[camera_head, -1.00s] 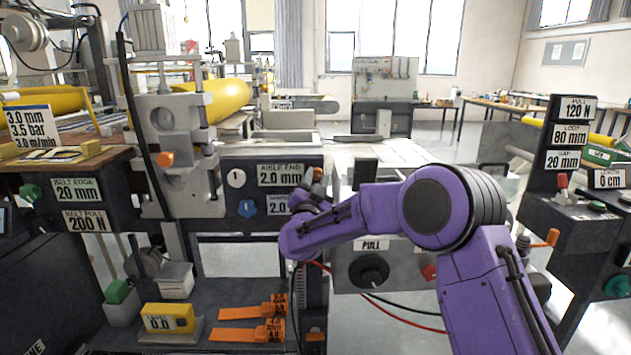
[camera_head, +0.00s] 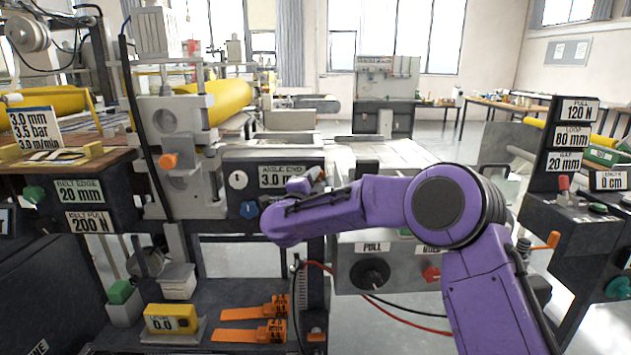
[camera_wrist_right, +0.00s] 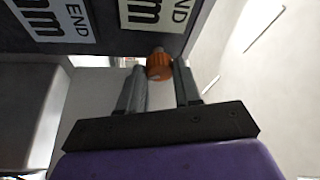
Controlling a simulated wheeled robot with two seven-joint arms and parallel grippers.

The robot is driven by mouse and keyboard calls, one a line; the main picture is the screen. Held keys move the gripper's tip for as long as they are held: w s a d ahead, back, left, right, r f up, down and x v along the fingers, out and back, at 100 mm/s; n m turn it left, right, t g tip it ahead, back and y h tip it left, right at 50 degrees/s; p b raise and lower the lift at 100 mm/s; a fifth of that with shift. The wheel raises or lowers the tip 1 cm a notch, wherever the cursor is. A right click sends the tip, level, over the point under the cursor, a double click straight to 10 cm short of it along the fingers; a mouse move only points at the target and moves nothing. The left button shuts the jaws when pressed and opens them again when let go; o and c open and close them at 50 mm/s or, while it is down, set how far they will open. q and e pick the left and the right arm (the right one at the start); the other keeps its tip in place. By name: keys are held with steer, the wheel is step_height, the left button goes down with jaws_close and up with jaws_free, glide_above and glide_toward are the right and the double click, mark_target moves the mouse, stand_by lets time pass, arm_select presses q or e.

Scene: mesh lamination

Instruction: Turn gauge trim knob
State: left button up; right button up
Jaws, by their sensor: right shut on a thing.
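The orange knob (camera_wrist_right: 158,66) sits at the edge of the dark gauge panel in the right wrist view. My right gripper (camera_wrist_right: 160,69) has one finger on each side of it and is shut on it. In the head view my purple right arm reaches across to the right end of the gauge panel (camera_head: 226,166), and the wrist hides much of the knob. The upper label (camera_head: 281,177) there reads "AISLE END 3.0 m", its right end covered. The label below it is hidden behind my arm. My left gripper is not in view.
A blue knob (camera_head: 248,209) and a white dial (camera_head: 238,180) are on the panel left of my wrist. A control box with a black knob (camera_head: 370,273) and red knob (camera_head: 431,273) lies below my forearm. Orange tools (camera_head: 250,334) lie on the lower shelf.

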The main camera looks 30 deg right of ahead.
steer(key=shift+m, duration=0.3)
stand_by(0.4)
steer(key=o, duration=1)
steer(key=shift+o, duration=0.2)
steer(key=v, duration=1)
steer(key=shift+a+b, duration=0.25)
steer(key=shift+b, duration=0.2)
